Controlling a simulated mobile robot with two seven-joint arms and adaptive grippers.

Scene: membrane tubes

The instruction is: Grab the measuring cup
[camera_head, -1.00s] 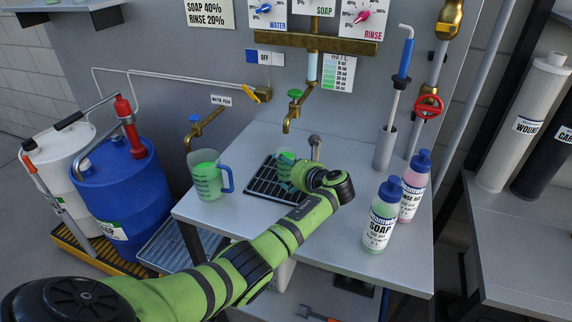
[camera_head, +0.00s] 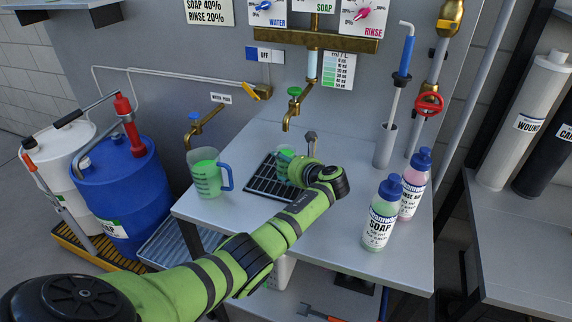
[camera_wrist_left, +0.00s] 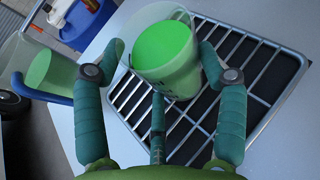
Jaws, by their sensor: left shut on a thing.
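A clear measuring cup with green liquid (camera_head: 284,160) is at the black drain grate, partly hidden behind my left gripper (camera_head: 296,170). In the left wrist view this cup (camera_wrist_left: 168,60) sits between the fingers of my left gripper (camera_wrist_left: 161,52), which is shut on it. The cup looks upright over the grate; I cannot tell whether its base touches. A second measuring cup (camera_head: 207,178) with green liquid and a blue handle stands on the table to the left. It also shows in the left wrist view (camera_wrist_left: 48,72). My right gripper is not in view.
The drain grate (camera_head: 266,184) is set in the grey table (camera_head: 330,235). A brass tap (camera_head: 292,112) hangs above it. A green soap bottle (camera_head: 380,222) and a pink rinse bottle (camera_head: 411,190) stand on the right. A blue barrel (camera_head: 118,195) stands left of the table.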

